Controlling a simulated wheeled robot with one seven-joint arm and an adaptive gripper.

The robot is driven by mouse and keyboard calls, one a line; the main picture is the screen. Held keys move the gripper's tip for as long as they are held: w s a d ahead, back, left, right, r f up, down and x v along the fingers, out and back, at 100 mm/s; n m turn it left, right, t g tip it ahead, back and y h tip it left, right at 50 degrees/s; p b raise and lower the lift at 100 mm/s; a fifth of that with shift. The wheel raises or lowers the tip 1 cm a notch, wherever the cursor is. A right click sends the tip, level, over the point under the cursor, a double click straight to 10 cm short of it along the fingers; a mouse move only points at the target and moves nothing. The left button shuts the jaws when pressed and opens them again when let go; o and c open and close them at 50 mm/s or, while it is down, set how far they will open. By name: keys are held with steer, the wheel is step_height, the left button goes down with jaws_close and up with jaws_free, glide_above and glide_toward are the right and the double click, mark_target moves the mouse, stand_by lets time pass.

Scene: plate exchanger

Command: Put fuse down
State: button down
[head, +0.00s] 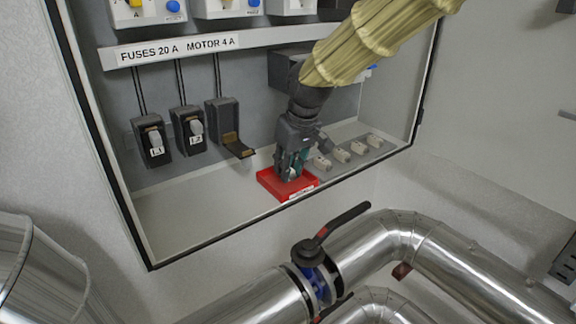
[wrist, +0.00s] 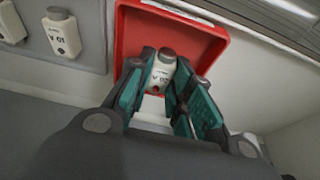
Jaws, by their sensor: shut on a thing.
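My gripper (head: 291,165) is lowered into the red tray (head: 270,184) on the floor of the cabinet. In the wrist view my gripper (wrist: 170,95) has its teal-padded fingers on either side of a white fuse (wrist: 164,72) with a grey cap, and is shut on it. The fuse is over or in the red tray, whose floor and rim (wrist: 215,45) show around it. I cannot tell whether the fuse touches the tray floor. In the head view my fingers mostly hide the fuse.
Fuse holders L1 (head: 153,143) and L2 (head: 190,131) are closed; the third holder (head: 229,124) hangs open. The cabinet floor left of the tray is clear. Pipes with a valve handle (head: 343,221) stand in front.

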steer(key=shift+w+a+f+p, duration=0.1)
steer(key=shift+w+f+p, duration=0.15)
steer(key=shift+f, duration=0.6)
steer(key=shift+s, duration=0.15)
steer(key=shift+f, duration=0.1)
steer(key=c, duration=1.3)
jaws_free()
steer(key=shift+r, duration=0.2)
steer(key=b+v, duration=0.5)
steer(key=v, duration=0.7)
steer(key=shift+b, duration=0.3)
